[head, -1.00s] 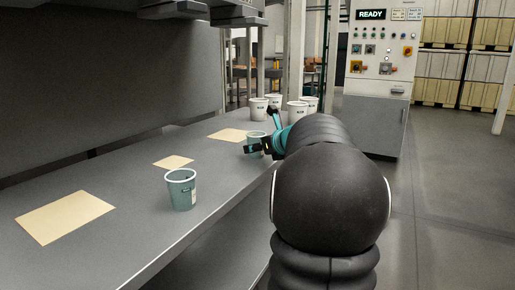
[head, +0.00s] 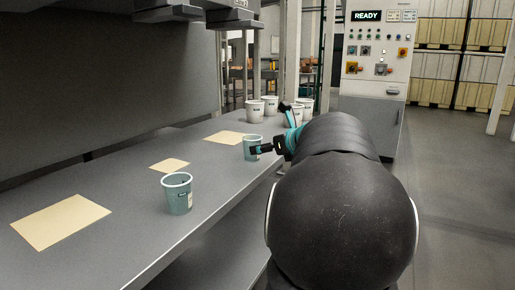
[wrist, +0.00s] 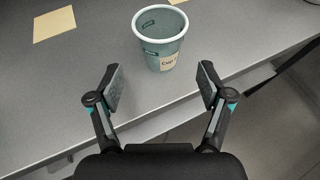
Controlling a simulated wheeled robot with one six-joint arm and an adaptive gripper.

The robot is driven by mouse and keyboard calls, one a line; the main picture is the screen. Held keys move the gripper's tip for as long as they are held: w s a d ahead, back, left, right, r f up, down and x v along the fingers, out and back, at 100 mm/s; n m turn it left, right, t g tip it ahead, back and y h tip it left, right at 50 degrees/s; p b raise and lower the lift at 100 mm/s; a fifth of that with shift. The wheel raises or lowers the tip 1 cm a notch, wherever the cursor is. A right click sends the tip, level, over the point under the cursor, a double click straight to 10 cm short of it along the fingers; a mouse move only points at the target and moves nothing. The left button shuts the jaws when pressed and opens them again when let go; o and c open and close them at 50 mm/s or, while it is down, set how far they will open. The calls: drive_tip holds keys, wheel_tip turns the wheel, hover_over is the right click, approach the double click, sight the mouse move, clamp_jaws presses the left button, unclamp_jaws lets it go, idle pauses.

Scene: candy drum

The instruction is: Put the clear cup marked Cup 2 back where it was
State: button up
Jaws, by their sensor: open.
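A clear, teal-tinted cup (head: 252,147) stands upright on the grey counter, near its front edge. In the wrist view the same cup (wrist: 162,42) has a white rim and a label that reads "Cup"; its number is not legible. My gripper (wrist: 160,87) is open and empty, with the cup just beyond its fingertips and roughly centred between them. In the head view my gripper (head: 275,128) is to the right of the cup, one finger overlapping the cup's edge. A second similar cup (head: 177,195) stands upright nearer on the counter, its label unreadable.
Tan mats lie on the counter: a large one (head: 60,221) at near left, a small one (head: 170,165), and one (head: 226,138) left of the far cup. Several white cups (head: 270,104) stand at the far end. A control panel (head: 376,50) reads READY.

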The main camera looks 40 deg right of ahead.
drive_tip(key=shift+v, duration=2.45)
